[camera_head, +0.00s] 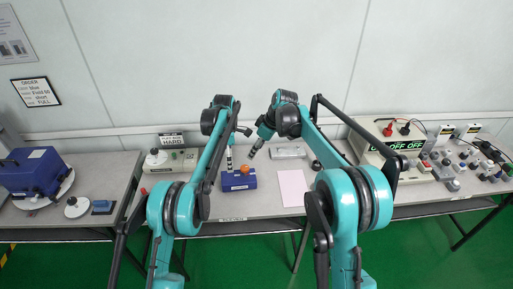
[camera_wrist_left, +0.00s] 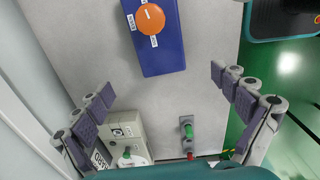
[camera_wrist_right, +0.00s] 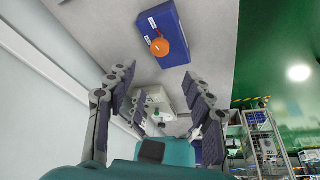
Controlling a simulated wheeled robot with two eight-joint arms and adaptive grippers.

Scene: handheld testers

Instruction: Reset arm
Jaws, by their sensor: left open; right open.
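My left gripper (camera_head: 230,158) hangs above the grey table near a blue box (camera_head: 229,183) with an orange round knob (camera_head: 244,169) on top. In the left wrist view its fingers (camera_wrist_left: 162,82) are spread wide with nothing between them, and the blue box (camera_wrist_left: 164,56) lies beyond the fingertips. My right gripper (camera_head: 253,151) is just right of the left one, also above the table. In the right wrist view its fingers (camera_wrist_right: 157,77) are apart and empty, and the orange knob (camera_wrist_right: 160,47) and blue box (camera_wrist_right: 168,22) lie ahead of them.
A beige tester (camera_head: 172,160) with a "HARD" sign stands left of the grippers. A larger beige tester (camera_head: 375,150) and several small switches stand at the right. A pink sheet (camera_head: 292,188) and a grey plate (camera_head: 288,152) lie on the table. A blue machine (camera_head: 35,172) is far left.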

